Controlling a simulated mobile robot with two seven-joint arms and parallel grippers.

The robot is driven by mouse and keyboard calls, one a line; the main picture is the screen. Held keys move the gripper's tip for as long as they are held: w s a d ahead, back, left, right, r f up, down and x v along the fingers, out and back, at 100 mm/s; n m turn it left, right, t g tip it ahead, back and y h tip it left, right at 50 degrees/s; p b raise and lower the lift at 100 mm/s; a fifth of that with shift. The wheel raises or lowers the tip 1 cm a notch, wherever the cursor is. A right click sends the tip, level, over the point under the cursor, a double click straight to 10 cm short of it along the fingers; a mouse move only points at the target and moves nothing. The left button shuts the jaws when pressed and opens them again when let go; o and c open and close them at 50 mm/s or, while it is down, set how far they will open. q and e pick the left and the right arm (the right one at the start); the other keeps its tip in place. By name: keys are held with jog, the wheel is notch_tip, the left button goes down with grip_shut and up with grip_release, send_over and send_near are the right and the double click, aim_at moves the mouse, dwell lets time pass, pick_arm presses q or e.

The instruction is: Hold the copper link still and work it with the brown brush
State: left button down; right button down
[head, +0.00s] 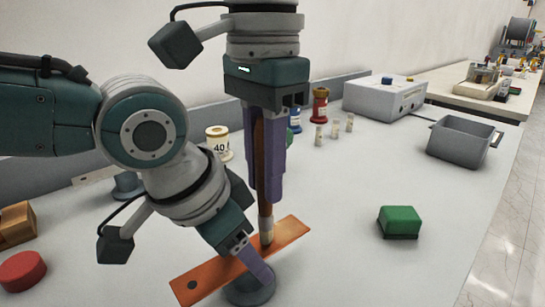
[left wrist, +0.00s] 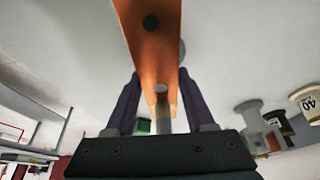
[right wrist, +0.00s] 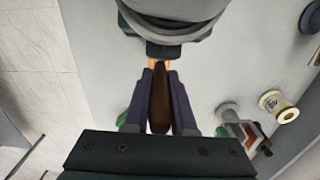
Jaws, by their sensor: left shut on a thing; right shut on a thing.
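The copper link (head: 205,278) is a flat orange bar with a dark hole near its left end. It lies slanted above a round grey stand (head: 248,292). My left gripper (head: 258,264) is shut on the link near its middle; the link (left wrist: 152,45) also runs between its fingers in the left wrist view. My right gripper (head: 265,190) points straight down, shut on the brown brush (head: 260,150). The brush is upright, and its pale lower end meets the link's top just beyond my left fingers. Whether it presses there I cannot tell. The brush (right wrist: 158,100) shows between the right fingers.
A green block (head: 400,218) and a grey bin (head: 458,140) stand to the right. A grey box (head: 384,98), a red spool (head: 320,104) and small vials are behind. A white spool marked 40 (head: 217,138) is close behind my arms. A red disc (head: 22,270) lies left.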

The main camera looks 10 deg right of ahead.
jog(key=shift+w+d, duration=1.8)
jog(key=shift+d, duration=0.85)
notch_tip(320, 180, up, 8)
jog(key=shift+d+f, duration=0.1)
jog(key=shift+d, duration=0.05)
